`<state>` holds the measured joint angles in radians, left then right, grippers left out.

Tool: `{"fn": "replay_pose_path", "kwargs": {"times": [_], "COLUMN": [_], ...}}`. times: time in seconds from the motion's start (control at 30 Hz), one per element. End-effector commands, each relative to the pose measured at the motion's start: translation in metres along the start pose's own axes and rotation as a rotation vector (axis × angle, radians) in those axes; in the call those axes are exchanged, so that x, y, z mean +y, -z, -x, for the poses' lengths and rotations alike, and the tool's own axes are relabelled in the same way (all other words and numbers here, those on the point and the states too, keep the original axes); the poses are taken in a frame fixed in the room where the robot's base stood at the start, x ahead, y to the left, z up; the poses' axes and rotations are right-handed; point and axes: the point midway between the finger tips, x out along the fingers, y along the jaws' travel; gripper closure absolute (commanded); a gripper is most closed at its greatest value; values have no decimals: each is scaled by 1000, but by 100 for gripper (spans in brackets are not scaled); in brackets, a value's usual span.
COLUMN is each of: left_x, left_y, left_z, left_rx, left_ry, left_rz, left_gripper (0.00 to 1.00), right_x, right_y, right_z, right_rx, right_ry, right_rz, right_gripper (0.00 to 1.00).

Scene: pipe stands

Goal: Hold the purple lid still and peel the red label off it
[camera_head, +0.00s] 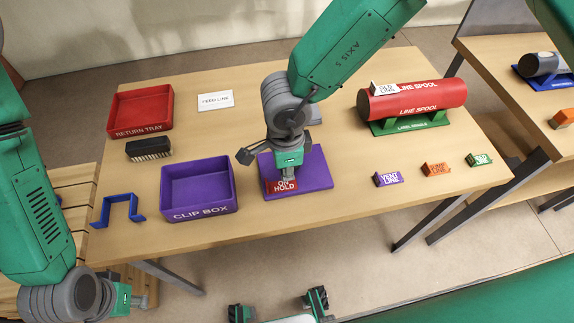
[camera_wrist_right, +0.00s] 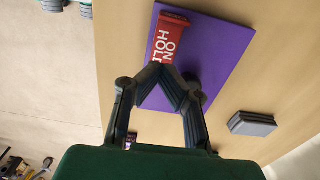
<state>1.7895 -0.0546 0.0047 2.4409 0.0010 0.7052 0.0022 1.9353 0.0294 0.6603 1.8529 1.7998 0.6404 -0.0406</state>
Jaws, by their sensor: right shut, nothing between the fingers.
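The purple lid (camera_head: 312,178) lies flat on the table, right of the purple clip box. The red ON HOLD label (camera_head: 283,187) is on the lid's front left part; in the right wrist view the label (camera_wrist_right: 166,42) shows a darker strip at its far end. My right gripper (camera_head: 287,173) is over the lid at the label. In the right wrist view its fingertips (camera_wrist_right: 178,90) meet at the label's near end, with nothing between them; whether they touch it is unclear. My left gripper (camera_head: 138,301) hangs at the lower left, off the table and away from the lid; its fingers are unclear.
The clip box (camera_head: 198,190) stands close left of the lid, with a blue bracket (camera_head: 118,210), brush (camera_head: 149,149) and red return tray (camera_head: 141,110) beyond. A red spool (camera_head: 412,100) stands back right. Small line tags, including VENT LINE (camera_head: 388,178), sit right of the lid.

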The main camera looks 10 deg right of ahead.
Motion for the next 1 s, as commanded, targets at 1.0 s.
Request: {"fn": "replay_pose_path", "kwargs": {"times": [1.0], "left_x": [0], "left_y": [0], "left_z": [-3], "left_rx": [0], "left_ry": [0], "left_rz": [0], "left_gripper": [78], "right_x": [0], "right_y": [0], "right_z": [-7], "right_rx": [0], "right_ry": [0], "right_rz": [0], "right_gripper": [100]}}
